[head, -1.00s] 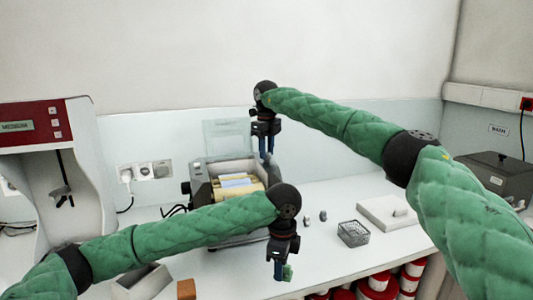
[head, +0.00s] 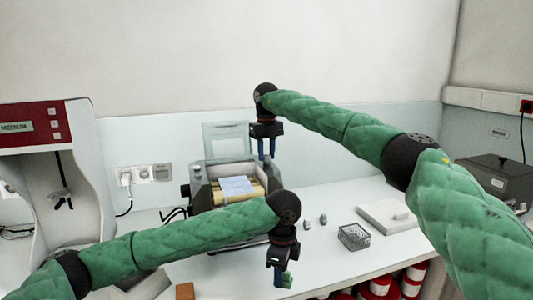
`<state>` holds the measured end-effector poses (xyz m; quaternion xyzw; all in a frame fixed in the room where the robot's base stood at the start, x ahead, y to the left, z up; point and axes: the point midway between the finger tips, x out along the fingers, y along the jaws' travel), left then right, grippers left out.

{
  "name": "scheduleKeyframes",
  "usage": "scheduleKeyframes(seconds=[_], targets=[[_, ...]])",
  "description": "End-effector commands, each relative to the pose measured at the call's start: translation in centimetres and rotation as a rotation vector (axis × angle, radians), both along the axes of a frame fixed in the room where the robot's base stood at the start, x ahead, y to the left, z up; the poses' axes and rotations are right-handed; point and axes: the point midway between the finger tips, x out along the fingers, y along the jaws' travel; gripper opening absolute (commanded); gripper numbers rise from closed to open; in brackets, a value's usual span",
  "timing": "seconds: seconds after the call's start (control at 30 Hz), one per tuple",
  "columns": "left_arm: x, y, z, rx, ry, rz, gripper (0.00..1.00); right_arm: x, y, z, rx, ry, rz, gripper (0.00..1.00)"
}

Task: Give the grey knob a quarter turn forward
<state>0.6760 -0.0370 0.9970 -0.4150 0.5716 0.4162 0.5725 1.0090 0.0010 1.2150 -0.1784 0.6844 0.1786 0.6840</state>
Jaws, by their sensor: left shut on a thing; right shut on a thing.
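The grey mill (head: 200,198) stands on the bench with pale yellow rollers and a light-blue patch on them. My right gripper (head: 266,157) points down at the mill's back right corner, its jaws shut. The grey knob cannot be made out; the fingers and the mill hide what is between the tips, which I take to be the knob. My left gripper (head: 281,281) hangs in front of the mill, shut on a small green thing (head: 288,281), clear of the bench. My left forearm covers the mill's front.
A clear guard (head: 226,138) stands raised behind the mill. Two small grey pieces (head: 308,224), a wire basket (head: 353,237) and a white slab (head: 388,216) lie to the right. A brown block (head: 185,291) is at the front left. A red-topped machine (head: 45,127) stands left.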

Motion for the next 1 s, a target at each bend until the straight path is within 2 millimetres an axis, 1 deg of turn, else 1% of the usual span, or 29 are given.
scheduleKeyframes(seconds=[0.13,0.17,0.2,0.27,0.53,0.67,0.77,0.87,1.0], targets=[[0.0,0.0,0.0,0.000,0.000,0.000,0.14,0.1,-0.1,0.2,0.001,-0.003,-0.001,0.07],[0.0,0.0,0.0,0.000,0.000,0.000,0.14,0.1,-0.1,0.2,0.001,-0.004,-0.001,0.33],[0.0,0.0,0.0,0.000,0.000,0.000,0.14,0.1,-0.1,0.2,0.001,-0.003,-0.001,0.41],[0.0,0.0,0.0,0.000,0.000,0.000,0.14,0.1,-0.1,0.2,0.001,-0.003,-0.001,0.51],[0.0,0.0,0.0,0.000,0.000,0.000,0.14,0.0,0.0,0.1,0.000,-0.001,0.000,0.51],[0.0,0.0,-0.2,0.000,0.000,0.000,0.14,0.0,0.0,0.7,0.000,-0.002,0.000,0.51],[0.0,0.0,-0.5,0.000,0.000,0.000,0.14,0.1,0.0,1.9,0.001,-0.003,0.000,0.51],[0.0,0.0,-0.9,0.000,0.000,0.000,0.14,0.1,0.0,3.7,0.001,-0.003,-0.001,0.51],[0.0,0.0,-1.3,0.000,0.000,0.000,0.14,0.1,0.1,6.4,0.001,-0.003,-0.001,0.51]])
